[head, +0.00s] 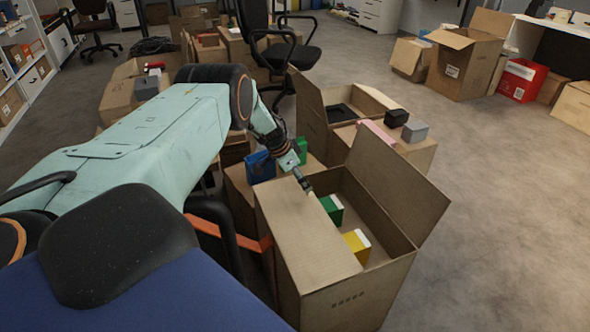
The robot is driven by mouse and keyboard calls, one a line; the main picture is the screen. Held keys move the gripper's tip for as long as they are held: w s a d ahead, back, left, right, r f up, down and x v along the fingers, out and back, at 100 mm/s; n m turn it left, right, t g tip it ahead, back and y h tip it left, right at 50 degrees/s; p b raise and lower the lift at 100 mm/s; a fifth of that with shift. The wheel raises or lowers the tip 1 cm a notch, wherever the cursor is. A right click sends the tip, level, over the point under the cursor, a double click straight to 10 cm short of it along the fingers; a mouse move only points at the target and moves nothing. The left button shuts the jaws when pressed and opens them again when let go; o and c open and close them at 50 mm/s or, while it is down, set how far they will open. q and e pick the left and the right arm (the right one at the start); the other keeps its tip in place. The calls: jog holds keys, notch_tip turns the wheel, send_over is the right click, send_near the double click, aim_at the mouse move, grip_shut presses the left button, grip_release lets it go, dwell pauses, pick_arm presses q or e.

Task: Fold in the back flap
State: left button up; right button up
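An open brown carton (372,300) stands on the floor right of centre in the head view. Its right flap (400,178) stands up and leans outward. A left flap (308,243) lies across the left part of the opening. A green and white box (334,210) and a yellow and white box (356,244) show inside. My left gripper (304,184) points down at the carton's far left corner, close to the left flap's far end. Contact is unclear, and its fingers are too small to tell open from shut. No separate back flap can be made out. My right gripper is out of view.
Behind the carton stand another open carton (312,118) and a pink, black and grey group of boxes on a carton (412,150). A blue item (260,167) sits left of my gripper. An office chair (268,45) stands behind. The floor (510,220) at right is clear.

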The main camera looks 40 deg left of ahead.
pick_arm(q)
jog(key=shift+v, duration=2.35)
jog(key=shift+s, duration=0.15)
